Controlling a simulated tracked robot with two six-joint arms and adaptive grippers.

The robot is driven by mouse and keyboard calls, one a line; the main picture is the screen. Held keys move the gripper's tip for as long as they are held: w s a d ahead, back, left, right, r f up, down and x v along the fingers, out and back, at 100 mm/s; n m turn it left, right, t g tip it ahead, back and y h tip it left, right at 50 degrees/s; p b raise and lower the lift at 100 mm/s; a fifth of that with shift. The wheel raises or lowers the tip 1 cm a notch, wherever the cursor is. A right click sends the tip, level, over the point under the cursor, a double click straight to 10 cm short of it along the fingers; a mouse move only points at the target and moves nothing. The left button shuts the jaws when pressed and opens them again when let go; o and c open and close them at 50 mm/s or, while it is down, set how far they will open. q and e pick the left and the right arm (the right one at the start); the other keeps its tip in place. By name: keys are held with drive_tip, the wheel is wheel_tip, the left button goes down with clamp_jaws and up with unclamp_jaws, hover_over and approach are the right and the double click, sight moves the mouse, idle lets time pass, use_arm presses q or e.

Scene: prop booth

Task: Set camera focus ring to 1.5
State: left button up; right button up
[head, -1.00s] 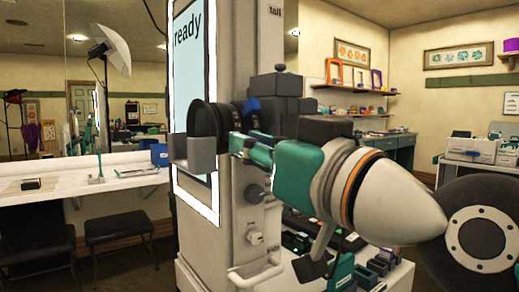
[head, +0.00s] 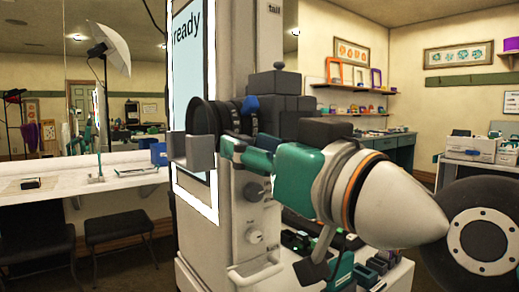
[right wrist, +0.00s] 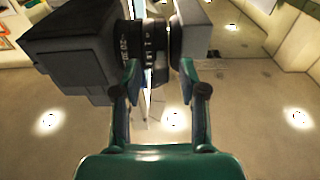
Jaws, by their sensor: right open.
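The camera is a dark grey boxy body (head: 290,115) in front of the pale column, with a black lens hood (head: 199,117) facing left. In the right wrist view its body (right wrist: 70,50) is at the left, and the black focus ring (right wrist: 127,42) carries white figures and marks. The figures are too small to read surely. My right gripper (head: 222,142) is open at the lens. In the right wrist view its two teal and dark fingers (right wrist: 159,82) stand apart below the lens barrel. Whether they touch it I cannot tell. My left gripper is not in view.
The column bears a screen (head: 188,60) reading "ready" and small knobs (head: 253,191). A white shelf (head: 80,180) and dark stools (head: 120,229) stand at the left. A low table with small items (head: 370,275) lies below my right arm.

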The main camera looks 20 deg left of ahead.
drive_tip(key=v, duration=1.2)
drive_tip(key=shift+w+f, duration=0.1)
drive_tip(key=shift+w, duration=0.1)
